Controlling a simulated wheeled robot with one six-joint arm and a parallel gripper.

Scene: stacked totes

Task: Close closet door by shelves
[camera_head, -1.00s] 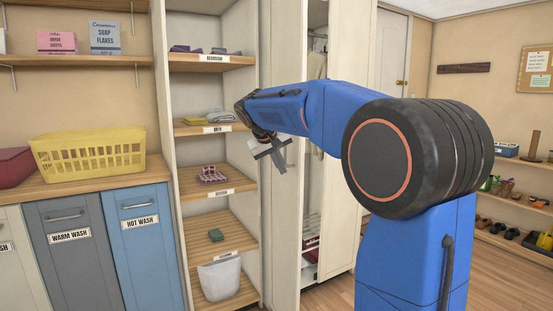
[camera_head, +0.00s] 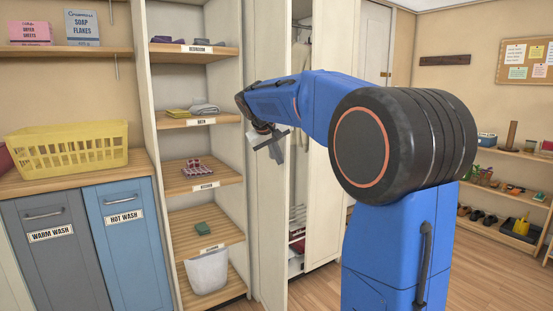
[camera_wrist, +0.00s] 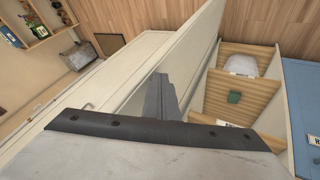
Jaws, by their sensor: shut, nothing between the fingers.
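The open closet door (camera_head: 272,230) is a tall cream panel standing out beside the shelves. In the wrist view the door (camera_wrist: 172,50) is a pale slanting panel with its edge running toward the top. The closet interior (camera_head: 298,215) shows as a narrow gap with hanging clothes and items low down. My gripper (camera_head: 277,150) is shut and empty, in front of the door at about mid-shelf height. In the wrist view my gripper (camera_wrist: 158,88) lies close to the door on the shelf side; I cannot tell whether it touches.
Open shelves (camera_head: 205,225) with labelled boards, towels and a white bin stand left of the door. Another cream closet panel (camera_head: 325,215) is right of the gap. A yellow basket (camera_head: 70,145) sits on the left counter.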

